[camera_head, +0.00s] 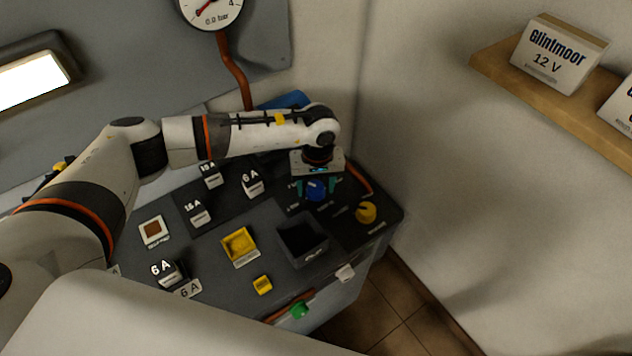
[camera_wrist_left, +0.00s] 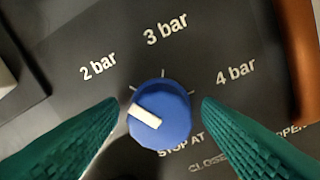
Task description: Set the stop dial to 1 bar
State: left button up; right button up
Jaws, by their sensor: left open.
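The stop dial is a blue knob (camera_head: 316,191) on the dark panel at the right of the bench. In the left wrist view the blue knob (camera_wrist_left: 160,115) has a white pointer bar slanting up to the left. The labels 2 bar, 3 bar and 4 bar show around it; a 1 bar label is not visible. My left gripper (camera_head: 317,190) is above the knob with its green fingers on either side. In the left wrist view the fingers (camera_wrist_left: 160,112) are open, apart from the knob or nearly so. My right gripper is not in view.
A yellow knob (camera_head: 366,212) stands to the right of the dial. A black bin (camera_head: 302,241) and a yellow tray (camera_head: 239,245) lie nearer. A pressure gauge (camera_head: 211,8) on the wall reads 0.0 bar. An orange hose (camera_wrist_left: 296,50) runs close beside the dial.

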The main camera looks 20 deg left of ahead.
pick_arm(q)
jog(key=shift+c, duration=1.1)
jog(key=c, duration=0.8)
jog(key=shift+n+b, duration=0.4)
jog(key=shift+b, duration=0.1)
jog(key=n+b, duration=0.3)
jog(key=shift+w+f+n+b, duration=0.1)
jog(key=shift+f+n+b, duration=0.05)
jog(key=shift+n+b, duration=0.15)
jog(key=n+b, duration=0.3)
jog(key=n, duration=0.1)
jog(key=shift+r+n+b, duration=0.2)
jog(key=shift+n+b, duration=0.85)
jog(key=shift+n, duration=0.65)
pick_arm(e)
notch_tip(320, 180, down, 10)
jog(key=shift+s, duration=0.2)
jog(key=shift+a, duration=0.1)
